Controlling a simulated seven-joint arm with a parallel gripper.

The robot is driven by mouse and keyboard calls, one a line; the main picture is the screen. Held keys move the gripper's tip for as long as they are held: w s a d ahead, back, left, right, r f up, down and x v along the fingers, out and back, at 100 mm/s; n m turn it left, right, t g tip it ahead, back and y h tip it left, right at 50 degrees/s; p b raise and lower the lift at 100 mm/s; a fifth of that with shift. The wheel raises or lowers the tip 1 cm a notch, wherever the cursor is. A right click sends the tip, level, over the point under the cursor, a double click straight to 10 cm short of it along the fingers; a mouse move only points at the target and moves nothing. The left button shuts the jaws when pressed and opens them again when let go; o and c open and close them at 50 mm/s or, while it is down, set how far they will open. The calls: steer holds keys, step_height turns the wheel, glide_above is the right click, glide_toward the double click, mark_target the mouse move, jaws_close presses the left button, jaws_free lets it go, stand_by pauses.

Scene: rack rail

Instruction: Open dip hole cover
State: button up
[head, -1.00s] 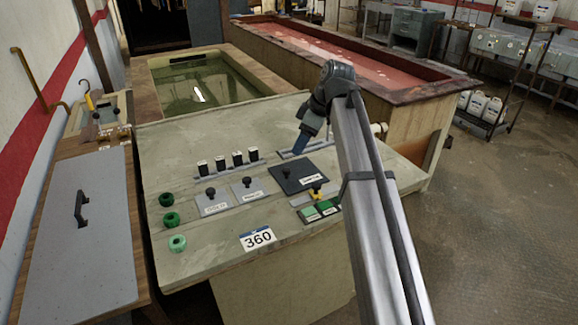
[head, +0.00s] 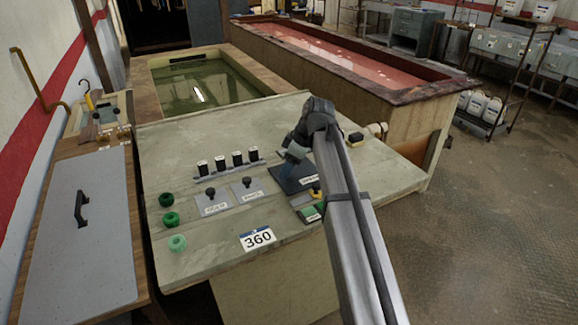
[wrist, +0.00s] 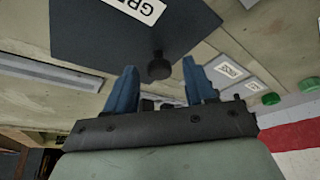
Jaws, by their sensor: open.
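A dark square cover plate (head: 283,183) with a white label lies on the bench top, partly hidden by my gripper in the head view. In the wrist view the dark plate (wrist: 95,42) shows its black knob (wrist: 159,67). My gripper (wrist: 160,80) is open, with its blue fingers apart on either side of the knob's line. The knob appears just beyond the fingertips, with no clear contact. In the head view my gripper (head: 288,168) is low over the plate. Two smaller light grey covers (head: 213,203) (head: 248,189) with black knobs lie left of it.
Several black-capped bottles (head: 220,163) stand in a row behind the grey covers. Green rings (head: 170,219) line the left side. A green-water tank (head: 200,88) is behind and a red trough (head: 340,60) lies beyond.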

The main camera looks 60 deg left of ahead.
jaws_close()
stand_by(0.4)
steer(key=shift+w, duration=0.1)
